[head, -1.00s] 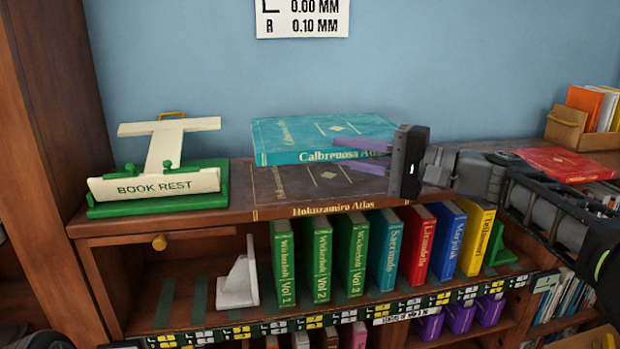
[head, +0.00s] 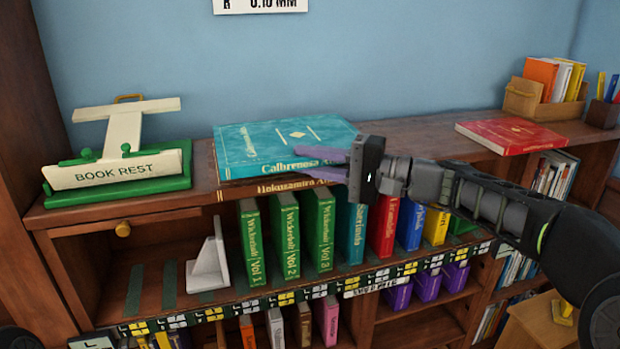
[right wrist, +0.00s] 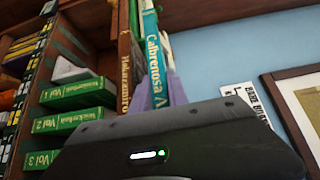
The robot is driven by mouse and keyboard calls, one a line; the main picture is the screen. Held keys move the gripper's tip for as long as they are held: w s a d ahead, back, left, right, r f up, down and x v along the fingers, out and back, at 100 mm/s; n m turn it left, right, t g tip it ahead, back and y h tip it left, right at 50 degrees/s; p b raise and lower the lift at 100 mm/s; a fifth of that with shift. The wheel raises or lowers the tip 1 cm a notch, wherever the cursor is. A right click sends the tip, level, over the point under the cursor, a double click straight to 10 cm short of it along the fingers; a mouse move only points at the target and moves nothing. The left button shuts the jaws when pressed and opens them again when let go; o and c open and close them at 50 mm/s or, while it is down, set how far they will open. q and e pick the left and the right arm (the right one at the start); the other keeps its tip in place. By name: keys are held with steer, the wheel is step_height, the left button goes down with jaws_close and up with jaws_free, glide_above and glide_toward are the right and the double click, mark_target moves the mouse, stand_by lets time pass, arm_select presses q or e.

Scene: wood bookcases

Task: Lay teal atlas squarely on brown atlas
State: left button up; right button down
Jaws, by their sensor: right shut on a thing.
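The teal atlas (head: 270,145) lies flat, cover up, directly over the brown atlas (head: 272,189) on the bookcase top. Only the brown atlas's spine edge shows in the head view; its cover is hidden. My right gripper (head: 312,163) is shut on the teal atlas at its right front, one purple finger above and one below. In the right wrist view, the teal spine (right wrist: 155,65) and brown spine (right wrist: 125,70) run side by side, with a finger near the narrow space between them. I cannot tell whether the atlases touch. My left gripper is not in view.
A green and cream book rest (head: 120,175) stands to the left. A red book (head: 510,134) and a box of books (head: 545,97) are on the top to the right. Several upright books (head: 285,235) and a white bookend (head: 208,265) fill the shelf below.

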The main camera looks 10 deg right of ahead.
step_height(320, 180, down, 3)
steer(key=shift+f, duration=0.15)
stand_by(0.3)
steer(key=shift+f, duration=0.15)
steer(key=c, duration=1.3)
jaws_free()
steer(key=shift+f, duration=0.1)
steer(key=shift+s+d, duration=0.1)
steer(key=b, duration=0.2)
glide_toward(310, 179)
steer(key=s, duration=0.1)
steer(key=s+r, duration=0.1)
steer(key=s, duration=0.1)
steer(key=s+d, duration=0.1)
steer(key=shift+s+r, duration=0.2)
steer(key=shift+r, duration=0.2)
